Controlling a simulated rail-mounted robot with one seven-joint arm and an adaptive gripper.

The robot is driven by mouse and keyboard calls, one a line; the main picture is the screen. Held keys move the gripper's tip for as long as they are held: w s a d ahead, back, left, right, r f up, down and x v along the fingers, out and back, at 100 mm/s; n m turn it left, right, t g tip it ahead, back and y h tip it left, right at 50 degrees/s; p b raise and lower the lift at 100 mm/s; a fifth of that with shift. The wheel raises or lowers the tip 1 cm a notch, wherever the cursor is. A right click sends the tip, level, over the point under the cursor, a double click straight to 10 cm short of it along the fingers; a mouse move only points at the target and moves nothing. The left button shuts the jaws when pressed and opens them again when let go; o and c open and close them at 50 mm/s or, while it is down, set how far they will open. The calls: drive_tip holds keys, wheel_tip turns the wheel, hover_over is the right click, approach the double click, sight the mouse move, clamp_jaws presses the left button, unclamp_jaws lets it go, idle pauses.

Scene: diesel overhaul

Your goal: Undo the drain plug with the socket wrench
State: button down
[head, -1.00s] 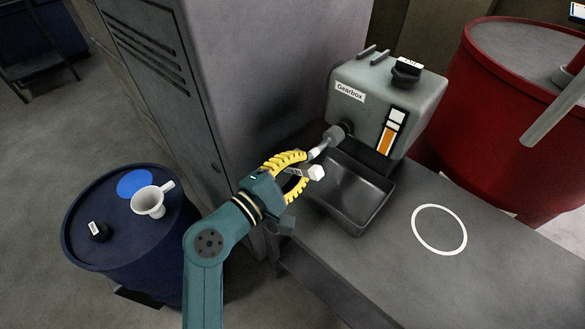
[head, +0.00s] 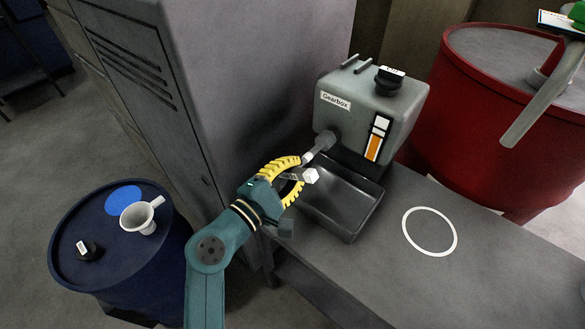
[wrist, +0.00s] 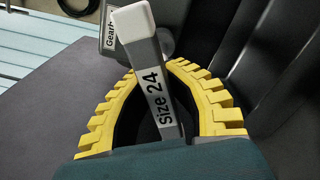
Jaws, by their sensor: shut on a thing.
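My gripper (head: 293,178) has yellow ribbed fingers, shut on the socket wrench (head: 311,176). In the wrist view the wrench (wrist: 160,95) reads "Size 24" and has a white handle end; it passes between the fingers (wrist: 170,72). The grey gearbox (head: 352,118) stands on the bench with its label on the left face.
A dark open tray (head: 345,225) sits below the gearbox front. A white ring (head: 430,250) marks the clear bench at right. A blue drum (head: 75,245) at left carries a white funnel (head: 140,217) and a black cap (head: 88,250). A locker (head: 215,90) and red drum (head: 465,120) flank the gearbox.

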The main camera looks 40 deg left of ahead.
drive_tip(key=shift+r+n+p, duration=0.5)
drive_tip(key=shift+p, duration=0.4)
drive_tip(key=shift+r+n+p, duration=0.1)
drive_tip(key=shift+n+p, duration=0.6)
drive_tip(key=shift+p, duration=0.25)
drive_tip(key=n+p, duration=0.5)
drive_tip(key=p, duration=0.1)
drive_tip(key=shift+n+p, duration=0.3)
drive_tip(key=shift+p, duration=0.1)
drive_tip(key=n+p, duration=0.8)
drive_tip(key=shift+d, duration=0.1)
drive_tip(key=n+p, duration=0.5)
drive_tip(key=n, duration=0.1)
drive_tip(key=shift+s, duration=0.1)
drive_tip(key=n+p, duration=0.3)
drive_tip(key=n, duration=0.1)
drive_tip(key=shift+n, duration=0.3)
drive_tip(key=n+p, duration=0.3)
drive_tip(key=n, duration=0.1)
drive_tip(key=shift+n, duration=0.4)
drive_tip(key=shift+f+n, duration=0.5)
drive_tip(key=shift+n, duration=0.5)
drive_tip(key=shift+f, duration=0.1)
drive_tip(key=shift+s, duration=0.15)
